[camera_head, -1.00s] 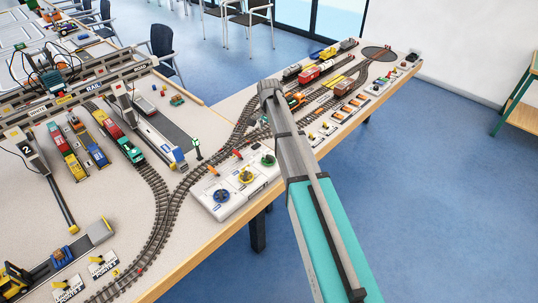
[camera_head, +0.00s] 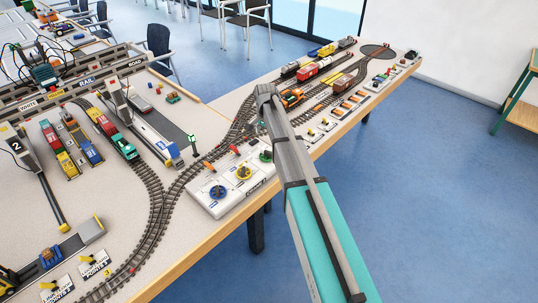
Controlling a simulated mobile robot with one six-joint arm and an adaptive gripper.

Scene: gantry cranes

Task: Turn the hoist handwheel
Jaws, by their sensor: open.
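A white control panel (camera_head: 207,207) lies along the table's front edge. It carries three round handwheels in a row: a blue handwheel (camera_head: 217,192), a yellow handwheel (camera_head: 244,172) and a green handwheel (camera_head: 266,156). The green one lies right beside my arm. Small levers with red and orange handles stand behind the wheels. The labels are too small to read, so I cannot tell which is the hoist wheel. My grey and teal arm reaches up from the lower right, over the table edge. My gripper is hidden behind the arm's far end.
The table (camera_head: 190,240) holds curved model tracks (camera_head: 155,205), a green locomotive (camera_head: 124,147) and gantry cranes (camera_head: 120,90) at the left. Wagons, among them a brown wagon (camera_head: 341,84), stand at the back right. A green signal (camera_head: 193,142) stands behind the panel. Blue floor (camera_head: 430,190) is open at right.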

